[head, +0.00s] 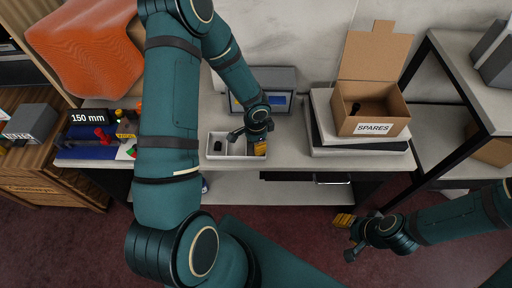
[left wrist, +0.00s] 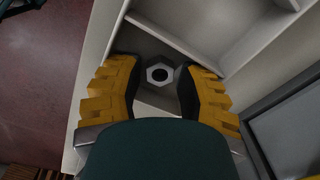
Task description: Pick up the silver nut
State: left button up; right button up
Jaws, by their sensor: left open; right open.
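The silver nut (left wrist: 159,74) is a hexagonal ring with a dark hole. It lies on the floor of one compartment of the white divided tray (left wrist: 222,70). My left gripper (left wrist: 153,88) is open, with one yellow-and-black finger on each side of the nut and gaps between. In the head view my left gripper (head: 250,140) reaches down at the right part of the white tray (head: 217,158), and the nut is hidden there. My right gripper (head: 345,233) is open and empty, out over the floor in front of the table.
A dark item (head: 218,145) lies in the tray's left compartment. An open SPARES carton (head: 345,122) stands at the right. A blue bin (head: 82,153) and small coloured parts lie at the left. Free tabletop (head: 310,175) shows right of the tray.

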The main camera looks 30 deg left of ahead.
pick_arm(q)
jog(key=shift+f, duration=0.25)
grip_shut()
